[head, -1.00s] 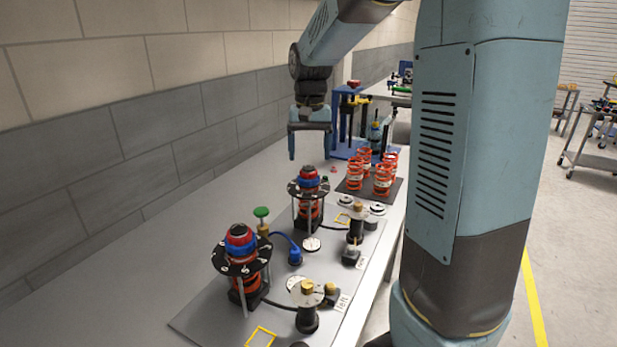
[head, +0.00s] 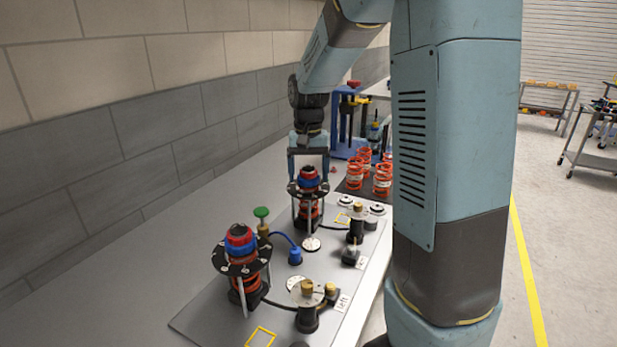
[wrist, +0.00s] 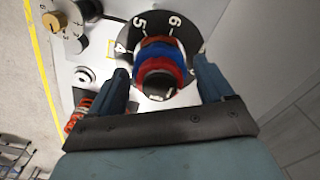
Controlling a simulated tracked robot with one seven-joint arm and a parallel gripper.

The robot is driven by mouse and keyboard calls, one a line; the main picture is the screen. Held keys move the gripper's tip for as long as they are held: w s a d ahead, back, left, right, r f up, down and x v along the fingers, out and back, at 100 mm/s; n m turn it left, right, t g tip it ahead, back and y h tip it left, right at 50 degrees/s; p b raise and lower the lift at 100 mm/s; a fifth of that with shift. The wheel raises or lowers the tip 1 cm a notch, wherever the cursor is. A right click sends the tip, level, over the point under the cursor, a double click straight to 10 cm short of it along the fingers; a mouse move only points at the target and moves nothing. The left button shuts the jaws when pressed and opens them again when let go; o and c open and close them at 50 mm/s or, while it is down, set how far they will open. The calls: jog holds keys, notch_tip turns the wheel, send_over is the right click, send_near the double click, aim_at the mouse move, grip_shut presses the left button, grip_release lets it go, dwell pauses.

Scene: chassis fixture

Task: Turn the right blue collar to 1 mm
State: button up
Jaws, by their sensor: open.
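The farther fixture's blue collar (head: 309,184) sits between red parts above a black numbered disc (head: 295,188). A tag by the nearer fixture reads "left"; the farther one's tag is too small to read. In the wrist view the blue collar (wrist: 163,61) shows behind a red ring (wrist: 160,88) and a dark top knob (wrist: 158,85). The disc (wrist: 186,45) shows a 5 and a 6. My gripper (head: 308,165) is open above the farther fixture. In the wrist view its fingers (wrist: 161,68) stand on either side of the collar stack, with gaps visible. The 1 mm mark cannot be made out.
The nearer fixture (head: 240,260) has its own blue and red stack. A green-topped valve (head: 262,220), a blue fitting (head: 295,256) and brass-topped posts (head: 357,212) stand close by. Orange springs (head: 355,177) are behind. The wall (head: 120,185) runs along the left.

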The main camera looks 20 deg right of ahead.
jog(key=shift+m, duration=0.3)
jog(key=m, duration=0.5)
jog(key=shift+m, duration=0.3)
jog(key=m, duration=0.5)
jog(key=shift+m, duration=0.3)
jog(key=m, duration=0.5)
jog(key=shift+m, duration=0.8)
jog(key=m, duration=0.4)
jog(key=shift+m, duration=0.3)
